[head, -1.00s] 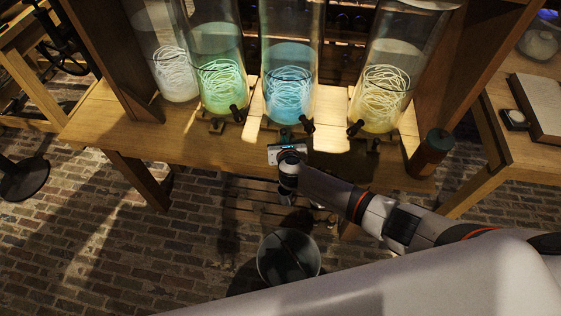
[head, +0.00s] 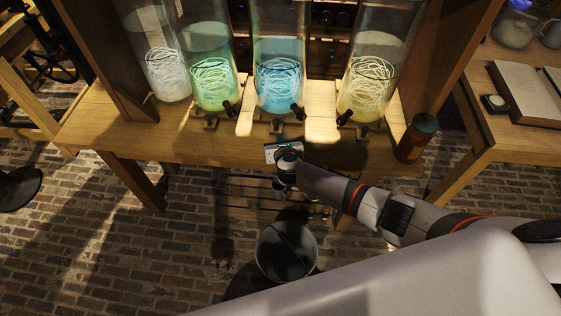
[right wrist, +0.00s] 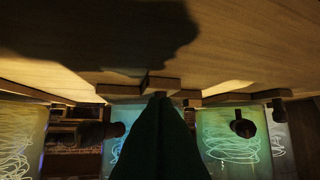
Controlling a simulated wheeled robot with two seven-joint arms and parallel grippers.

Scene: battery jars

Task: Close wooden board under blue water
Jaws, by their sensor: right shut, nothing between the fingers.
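The jar of blue water (head: 278,85) stands on the wooden bench, second from the right of the jars, with a dark tap at its lower right. A small wooden board with a knob (head: 277,127) shows below it at the bench top. In the right wrist view a wooden board (right wrist: 140,89) shows at the bench edge, partly hidden by my gripper. My right gripper (head: 284,145) is shut and empty, just in front of this board. Its dark fingers (right wrist: 160,135) fill the middle of the wrist view. Contact with the board cannot be told. My left gripper is not in view.
Green (head: 213,84), yellow (head: 366,88) and clear (head: 167,75) jars stand beside the blue one, with similar small boards below. A brown canister with a green lid (head: 417,138) stands at the bench's right end. A bucket (head: 286,252) stands on the brick floor.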

